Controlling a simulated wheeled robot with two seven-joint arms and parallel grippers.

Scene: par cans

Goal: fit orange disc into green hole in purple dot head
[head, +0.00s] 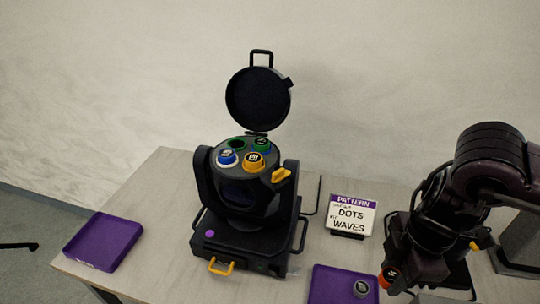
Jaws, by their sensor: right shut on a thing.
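The purple dot head is a black lamp head (240,190) with its round lid (258,98) standing open. A purple dot (210,233) marks its base. On its top face, the back-left green-rimmed hole (237,143) looks empty and dark. A green-rimmed place (261,143) beside it holds a disc, as do a blue one (227,158) and a yellow-orange one (254,160). My right gripper (392,284) points down at the lower right, shut on the orange disc (386,280), which is partly hidden by the fingers. It is beside the front purple tray. My left gripper is out of view.
A purple tray (316,290) at the front holds a grey disc (361,289). An empty purple tray (103,241) lies at the left. A sign (352,215) reading PATTERN, DOTS, WAVES stands right of the head. Dark equipment (520,245) at the right is partly hidden by my arm.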

